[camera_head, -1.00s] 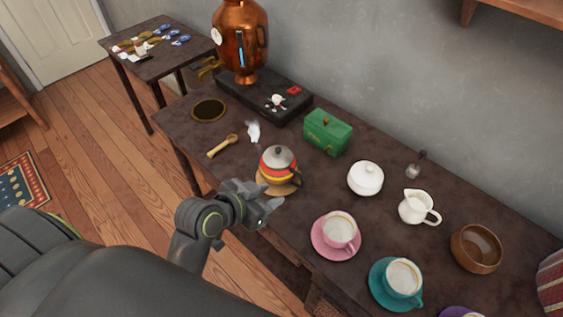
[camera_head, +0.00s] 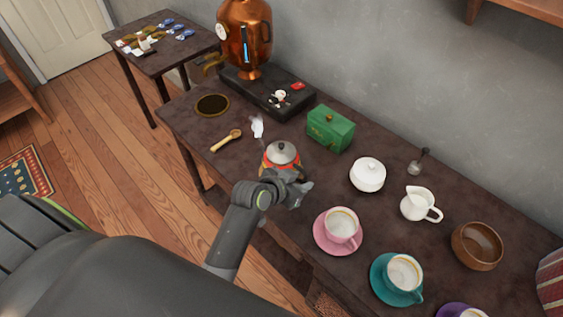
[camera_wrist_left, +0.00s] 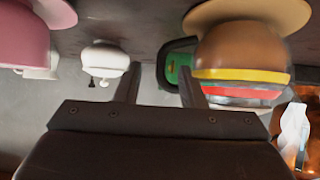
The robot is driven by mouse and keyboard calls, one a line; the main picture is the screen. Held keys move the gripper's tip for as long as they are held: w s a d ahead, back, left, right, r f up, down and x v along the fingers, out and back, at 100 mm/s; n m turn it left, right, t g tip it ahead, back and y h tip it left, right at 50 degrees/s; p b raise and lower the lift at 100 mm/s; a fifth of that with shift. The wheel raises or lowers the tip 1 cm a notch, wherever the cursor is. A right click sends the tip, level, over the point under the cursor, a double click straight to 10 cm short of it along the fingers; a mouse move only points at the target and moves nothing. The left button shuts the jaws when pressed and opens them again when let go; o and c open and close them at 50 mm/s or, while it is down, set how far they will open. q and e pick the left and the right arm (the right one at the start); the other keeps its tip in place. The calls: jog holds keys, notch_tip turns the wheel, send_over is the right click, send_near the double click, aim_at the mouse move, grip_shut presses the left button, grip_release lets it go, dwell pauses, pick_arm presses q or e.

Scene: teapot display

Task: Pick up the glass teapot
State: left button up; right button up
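The teapot (camera_head: 282,152) stands on the dark table, with a grey domed lid and red and yellow bands around a brownish body. Its lower part is hidden behind my left gripper (camera_head: 302,188) in the head view. In the left wrist view the picture is upside down, and the teapot (camera_wrist_left: 242,52) fills the right side. Its dark loop handle (camera_wrist_left: 163,66) shows between the two fingers of my left gripper (camera_wrist_left: 158,88). The fingers are apart, and I cannot tell whether either touches the handle. My right gripper is not in view.
A green box (camera_head: 330,130) and a white lidded bowl (camera_head: 367,175) stand behind and right of the teapot. A pink cup (camera_head: 341,226) on its saucer is close to the right. A wooden scoop (camera_head: 227,141) lies to the left. A copper samovar (camera_head: 243,40) stands farther back.

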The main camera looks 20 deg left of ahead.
aim_at(305, 178)
pick_arm(q)
jog(key=shift+x, duration=1.75)
grip_shut()
